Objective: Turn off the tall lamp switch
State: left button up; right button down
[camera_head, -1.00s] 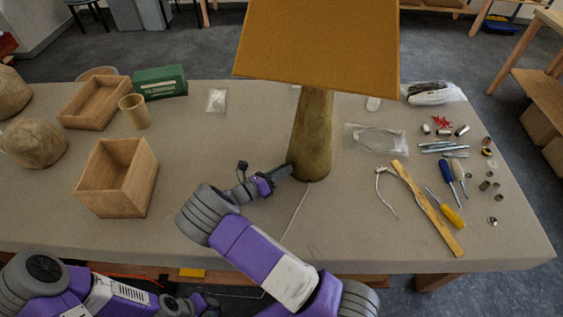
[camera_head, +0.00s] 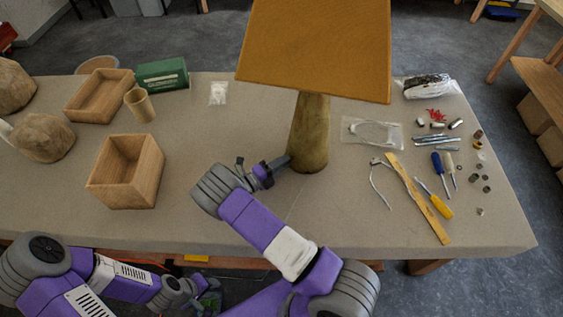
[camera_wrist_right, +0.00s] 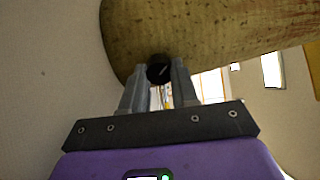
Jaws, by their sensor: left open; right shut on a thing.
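The tall lamp has an orange-brown shade (camera_head: 315,50) on a mottled wooden base (camera_head: 310,135), standing upright on the table. In the right wrist view the base (camera_wrist_right: 200,30) crosses the top, and a small round black switch (camera_wrist_right: 158,68) sits on its side. My right gripper (camera_head: 284,162) is at the lower left side of the base. In the right wrist view its fingertips (camera_wrist_right: 160,75) are on either side of the switch, closed on it. In the head view the fingers hide the switch. My left gripper (camera_head: 208,298) is open and empty, low in front of the table edge.
An open wooden box (camera_head: 125,185), a wooden tray (camera_head: 98,100), a cup (camera_head: 140,104) and a green box (camera_head: 162,75) stand on the left. Tools, a wooden ruler (camera_head: 420,200) and small parts lie on the right. The table front between them is clear.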

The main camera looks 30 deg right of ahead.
jog(key=shift+n, duration=0.6)
jog(key=c, duration=0.9)
grip_release()
jog(key=shift+o, duration=0.2)
jog(key=shift+a, duration=0.1)
jog(key=a, duration=0.5)
jog(key=s+a, duration=0.1)
jog(key=a, duration=0.1)
jog(key=shift+a, duration=0.2)
